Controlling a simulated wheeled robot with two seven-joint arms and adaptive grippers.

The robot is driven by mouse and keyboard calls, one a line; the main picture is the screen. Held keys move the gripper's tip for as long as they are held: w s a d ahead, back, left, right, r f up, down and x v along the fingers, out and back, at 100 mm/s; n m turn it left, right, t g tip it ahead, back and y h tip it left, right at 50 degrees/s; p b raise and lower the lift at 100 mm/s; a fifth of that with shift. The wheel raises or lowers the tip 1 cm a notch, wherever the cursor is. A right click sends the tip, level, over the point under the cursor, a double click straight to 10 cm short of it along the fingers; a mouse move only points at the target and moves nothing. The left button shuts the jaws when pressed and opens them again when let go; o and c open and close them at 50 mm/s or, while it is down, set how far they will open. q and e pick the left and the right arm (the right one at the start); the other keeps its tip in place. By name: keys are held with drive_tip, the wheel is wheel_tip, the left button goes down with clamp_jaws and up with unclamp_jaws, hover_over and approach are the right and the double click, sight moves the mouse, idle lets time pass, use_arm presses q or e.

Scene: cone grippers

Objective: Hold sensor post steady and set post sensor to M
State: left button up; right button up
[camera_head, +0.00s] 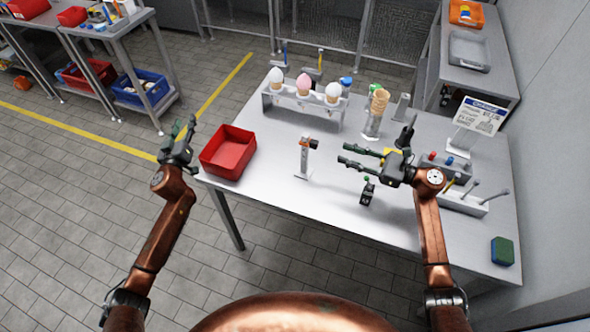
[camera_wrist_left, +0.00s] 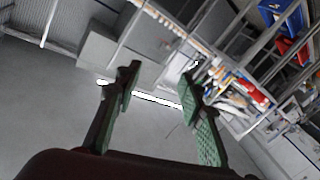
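The sensor post (camera_head: 304,160) is a short grey upright on the table, with an orange and black sensor (camera_head: 308,142) near its top. Its setting marks are too small to read. My right gripper (camera_head: 343,154) is open and empty, its fingers pointing left toward the post with a gap between them. My left gripper (camera_head: 184,126) is open and empty beyond the table's left edge, left of the red bin. Its spread green-padded fingers also show in the left wrist view (camera_wrist_left: 160,72), where the post is not seen.
A red bin (camera_head: 228,152) sits at the table's left. A rack (camera_head: 303,108) with cones stands behind the post. A small black device (camera_head: 367,192) is below my right gripper. A sign (camera_head: 480,116) and a tool holder (camera_head: 462,200) are at right. The front middle is clear.

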use_arm(q)
drive_tip(key=s+d+f+m+h, duration=0.1)
drive_tip(key=d+f+m+h, duration=0.1)
drive_tip(key=d, duration=0.8)
drive_tip(key=m+h, duration=0.6)
drive_tip(key=m, duration=0.1)
approach(304, 155)
drive_tip(key=x, duration=0.4)
drive_tip(key=shift+g, duration=0.4)
drive_tip(key=x, duration=0.7)
drive_tip(key=shift+w, duration=0.1)
clamp_jaws()
